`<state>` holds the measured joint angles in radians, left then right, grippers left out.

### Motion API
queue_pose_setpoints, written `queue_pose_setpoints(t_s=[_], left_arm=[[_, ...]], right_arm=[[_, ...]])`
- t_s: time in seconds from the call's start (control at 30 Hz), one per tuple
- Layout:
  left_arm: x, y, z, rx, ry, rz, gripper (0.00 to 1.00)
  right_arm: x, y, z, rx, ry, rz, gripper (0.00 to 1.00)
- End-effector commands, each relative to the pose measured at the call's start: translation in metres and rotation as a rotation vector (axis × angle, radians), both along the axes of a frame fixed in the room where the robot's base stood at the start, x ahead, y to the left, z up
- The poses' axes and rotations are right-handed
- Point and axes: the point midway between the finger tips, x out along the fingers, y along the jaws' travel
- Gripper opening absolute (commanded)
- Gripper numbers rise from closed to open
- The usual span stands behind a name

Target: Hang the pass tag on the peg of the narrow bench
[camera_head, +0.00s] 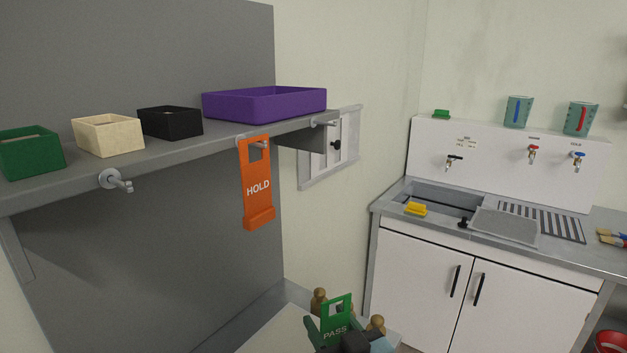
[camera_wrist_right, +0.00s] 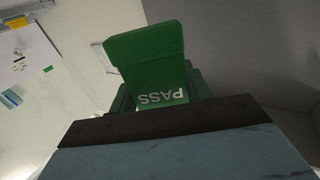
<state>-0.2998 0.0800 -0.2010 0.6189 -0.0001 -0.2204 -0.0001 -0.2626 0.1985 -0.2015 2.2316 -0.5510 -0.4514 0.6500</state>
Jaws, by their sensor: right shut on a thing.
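The green pass tag (camera_head: 337,306), marked PASS and with a square hole near its top, stands upright at the bottom centre of the head view. My right gripper (camera_head: 354,343) is shut on its lower part. The tag (camera_wrist_right: 150,62) also shows in the right wrist view, beyond the gripper's dark edge. A grey shelf-like bench (camera_head: 70,183) runs along the left wall. Its front edge has a bare metal peg (camera_head: 118,181) at left and another (camera_head: 325,123) at right. An orange HOLD tag (camera_head: 257,185) hangs between them. My left gripper is not in view.
Green (camera_head: 32,155), cream (camera_head: 108,138), black (camera_head: 170,124) and purple (camera_head: 265,107) bins stand on the bench. Rounded brown objects (camera_head: 319,300) are beside the held tag. A sink counter (camera_head: 385,207) is at right. The space below the bench looks open.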

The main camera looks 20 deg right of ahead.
Motion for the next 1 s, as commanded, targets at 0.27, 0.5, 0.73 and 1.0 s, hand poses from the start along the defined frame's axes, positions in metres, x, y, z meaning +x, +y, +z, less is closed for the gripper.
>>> queue_pose_setpoints(t_s=[0.27, 0.5, 0.73, 1.0], left_arm=[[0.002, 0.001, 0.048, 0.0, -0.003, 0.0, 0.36], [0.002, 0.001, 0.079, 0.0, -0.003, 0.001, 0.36], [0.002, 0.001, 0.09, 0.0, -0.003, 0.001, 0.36], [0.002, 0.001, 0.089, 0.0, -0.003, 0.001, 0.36]], right_arm=[[0.055, -0.051, 0.107, -0.006, -0.01, 0.111, 0.27], [0.083, -0.089, 0.211, -0.011, -0.004, 0.202, 0.27], [0.087, -0.103, 0.259, -0.01, 0.0, 0.245, 0.27], [0.094, -0.101, 0.262, -0.005, 0.002, 0.251, 0.27]])
